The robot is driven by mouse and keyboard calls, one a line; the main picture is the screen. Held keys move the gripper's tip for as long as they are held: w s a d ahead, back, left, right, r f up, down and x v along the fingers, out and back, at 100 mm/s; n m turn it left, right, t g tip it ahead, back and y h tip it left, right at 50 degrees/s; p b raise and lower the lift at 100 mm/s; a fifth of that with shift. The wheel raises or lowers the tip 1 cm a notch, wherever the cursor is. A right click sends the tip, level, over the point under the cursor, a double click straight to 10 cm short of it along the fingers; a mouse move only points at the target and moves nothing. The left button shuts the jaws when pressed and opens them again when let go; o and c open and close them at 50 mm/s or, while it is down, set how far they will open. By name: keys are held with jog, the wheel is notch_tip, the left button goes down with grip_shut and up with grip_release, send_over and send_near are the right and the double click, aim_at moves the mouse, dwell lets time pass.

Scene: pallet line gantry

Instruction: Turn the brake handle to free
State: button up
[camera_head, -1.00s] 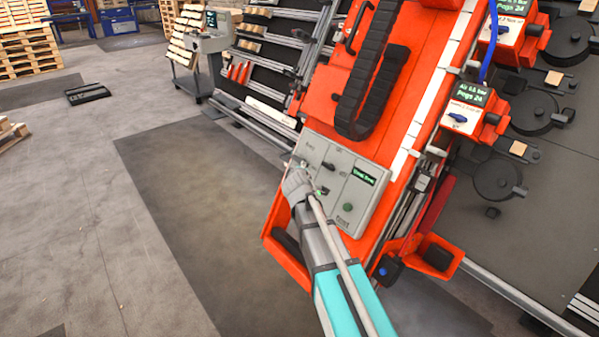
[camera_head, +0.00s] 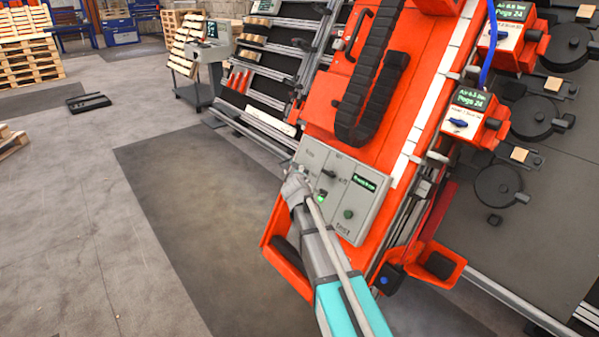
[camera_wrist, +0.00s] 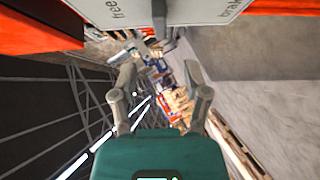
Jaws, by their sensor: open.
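The grey control panel (camera_head: 375,205) is mounted on the orange machine. In the wrist view the panel's edge (camera_wrist: 205,12) crosses the top, with "free" at its left and "brake" at its right. A dark handle (camera_wrist: 159,14) stands between those words and points down in the picture, at neither word. My gripper (camera_wrist: 160,66) is open and empty, its two fingers apart below the handle and not touching it. In the head view my gripper (camera_head: 298,182) is at the panel's left edge and hides part of it.
The panel also carries a black knob (camera_head: 328,173), a lit green button (camera_head: 320,198) and a small display (camera_head: 365,183). A black cable chain (camera_head: 370,75) runs up the orange machine (camera_head: 425,60). Clear floor (camera_head: 80,220) lies to the left.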

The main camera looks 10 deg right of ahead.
jog(key=b+x, duration=0.3)
jog(key=x, duration=0.7)
jog(key=shift+w+f, duration=0.15)
jog(key=shift+w, duration=0.1)
jog(key=shift+d, duration=0.1)
grip_shut()
